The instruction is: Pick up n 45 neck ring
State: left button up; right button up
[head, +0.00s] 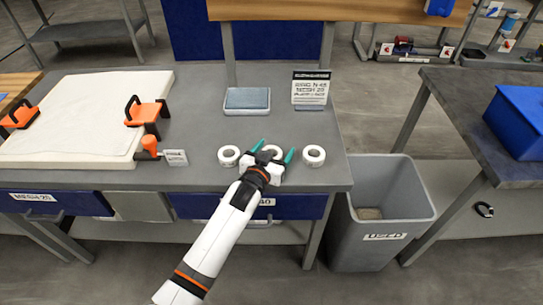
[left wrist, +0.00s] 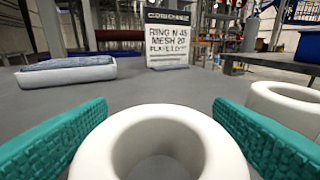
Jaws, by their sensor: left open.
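Three white rings stand in a row near the front of the grey bench: a left ring (head: 221,157), a middle ring (head: 272,149) and a right ring (head: 305,157). I cannot read any marking on the rings. My left gripper (head: 273,153) is open at the middle ring, which it partly hides in the head view. In the left wrist view the middle ring (left wrist: 158,114) sits between the two teal fingers, with a gap at its far rim. The right ring (left wrist: 290,91) shows beyond the right finger. My right gripper is not in view.
A sign (head: 310,88) reading "RING N 45 MESH 20" stands behind the rings, beside a grey-blue pad in a tray (head: 247,100). A white press cloth (head: 75,120) with orange clamps lies left. A grey bin (head: 385,215) marked "USED" stands right of the bench.

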pick_arm(q)
jog(key=c, duration=1.1)
